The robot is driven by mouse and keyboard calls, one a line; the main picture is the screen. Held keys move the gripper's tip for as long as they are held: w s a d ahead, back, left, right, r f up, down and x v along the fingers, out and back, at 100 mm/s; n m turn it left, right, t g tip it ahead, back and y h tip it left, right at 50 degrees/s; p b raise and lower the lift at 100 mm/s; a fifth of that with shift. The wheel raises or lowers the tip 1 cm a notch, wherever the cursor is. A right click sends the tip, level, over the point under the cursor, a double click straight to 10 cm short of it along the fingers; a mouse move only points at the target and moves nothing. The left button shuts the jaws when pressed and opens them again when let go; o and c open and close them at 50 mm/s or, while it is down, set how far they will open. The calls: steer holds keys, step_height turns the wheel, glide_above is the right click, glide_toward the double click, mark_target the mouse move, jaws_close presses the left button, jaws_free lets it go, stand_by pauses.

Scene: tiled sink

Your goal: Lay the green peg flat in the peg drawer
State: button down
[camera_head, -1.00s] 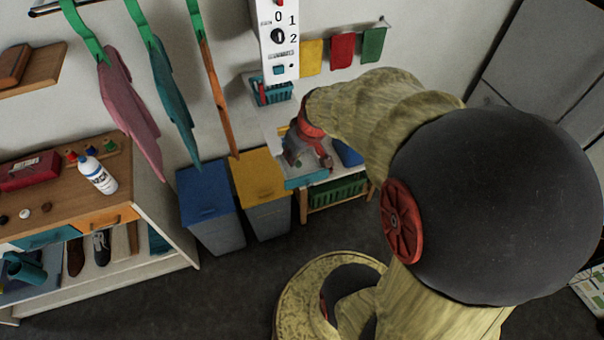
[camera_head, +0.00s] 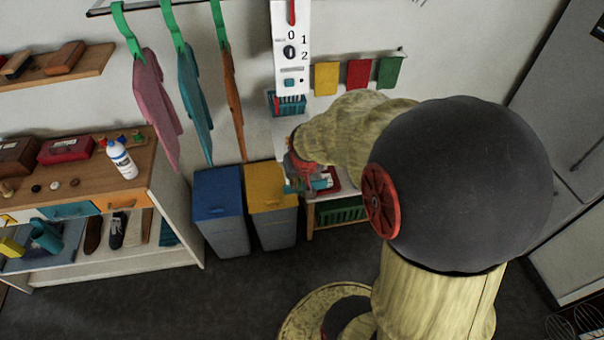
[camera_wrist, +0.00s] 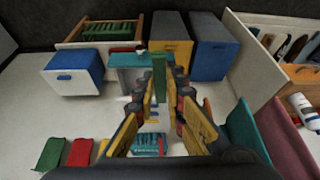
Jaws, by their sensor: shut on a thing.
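My gripper (camera_wrist: 158,98) is shut on the green peg (camera_wrist: 158,72), which stands out lengthwise between the fingers in the wrist view. In the head view my gripper (camera_head: 308,182) is small, over the low table beside the yellow bin; the peg cannot be made out there. A teal drawer-like front (camera_wrist: 128,60) lies just beyond and left of the peg in the wrist view, by the green crate. I cannot tell whether it is the peg drawer or how far open it is. The peg appears apart from it.
A blue bin (camera_head: 218,200) and yellow bin (camera_head: 271,195) stand left of the low table. A green crate (camera_head: 341,212) sits under it. A blue box (camera_wrist: 75,73) is beside the teal front. A teal basket (camera_wrist: 149,145) is near the wall. Hanging cloths are at left.

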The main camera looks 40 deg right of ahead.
steer(key=w+d+f, duration=0.2)
steer(key=d+f, duration=0.1)
steer(key=w+d+f, duration=0.3)
steer(key=w+d+f+b, duration=0.1)
steer(key=w+d+f, duration=0.2)
steer(key=shift+w+d, duration=0.1)
steer(key=shift+d, duration=0.15)
steer(key=shift+w+d+f, duration=0.15)
steer(key=shift+d+f, duration=0.05)
steer(key=shift+f, duration=0.1)
steer(key=shift+w+d+f+b, duration=0.1)
steer(key=shift+f+b, duration=0.25)
steer(key=shift+f, duration=1.2)
steer(key=shift+f, duration=0.15)
steer(key=c, duration=2.3)
jaws_free()
steer(key=o, duration=0.5)
steer(key=shift+c, duration=0.2)
